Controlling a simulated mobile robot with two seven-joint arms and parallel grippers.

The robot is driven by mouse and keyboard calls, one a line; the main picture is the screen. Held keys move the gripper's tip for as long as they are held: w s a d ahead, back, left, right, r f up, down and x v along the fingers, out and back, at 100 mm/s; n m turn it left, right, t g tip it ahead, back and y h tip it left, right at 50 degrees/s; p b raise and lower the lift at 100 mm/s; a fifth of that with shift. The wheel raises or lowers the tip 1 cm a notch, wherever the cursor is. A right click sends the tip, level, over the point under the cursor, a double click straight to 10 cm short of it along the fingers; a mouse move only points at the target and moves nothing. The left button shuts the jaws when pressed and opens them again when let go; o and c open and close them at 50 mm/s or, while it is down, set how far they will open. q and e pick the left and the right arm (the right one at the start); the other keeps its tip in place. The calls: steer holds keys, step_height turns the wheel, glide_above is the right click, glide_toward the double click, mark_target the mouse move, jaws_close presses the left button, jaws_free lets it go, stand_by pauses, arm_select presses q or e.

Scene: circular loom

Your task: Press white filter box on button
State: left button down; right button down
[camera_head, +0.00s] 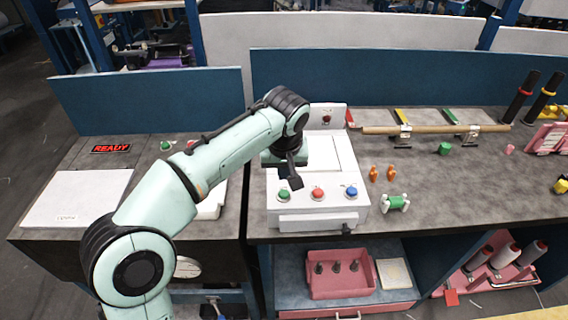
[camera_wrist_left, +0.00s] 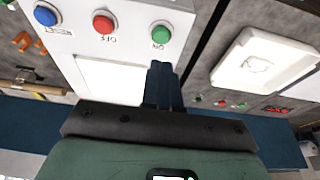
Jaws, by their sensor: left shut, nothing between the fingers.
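The white filter box (camera_head: 302,214) stands on the grey worktop. Its sloped front carries a green button (camera_head: 284,194), a red button (camera_head: 317,194) and a blue button (camera_head: 351,191). In the left wrist view the box is upside down, with the green button (camera_wrist_left: 160,33) labelled ON, the red (camera_wrist_left: 104,22) OFF and the blue (camera_wrist_left: 46,14) RESET. My left gripper (camera_head: 293,182) is shut and empty, pointing down over the box, its tips close to the green button. In the wrist view the fingertips (camera_wrist_left: 161,68) appear just short of that button; contact is not visible. My right gripper is out of view.
Orange pegs (camera_head: 373,174) and a green-ended spool (camera_head: 396,203) lie right of the box. A wooden roller (camera_head: 435,129) rests on holders behind. A white lid-like panel (camera_head: 78,198) and a READY sign (camera_head: 110,149) are on the left table. A pink tray (camera_head: 340,288) is below.

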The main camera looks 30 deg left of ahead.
mark_target(284, 192)
arm_select(q)
steer(key=x, duration=0.5)
steer(key=shift+s+d+f+b, duration=0.15)
steer(key=shift+s+b, duration=0.05)
steer(key=shift+b, duration=0.2)
steer(key=shift+f, duration=0.75)
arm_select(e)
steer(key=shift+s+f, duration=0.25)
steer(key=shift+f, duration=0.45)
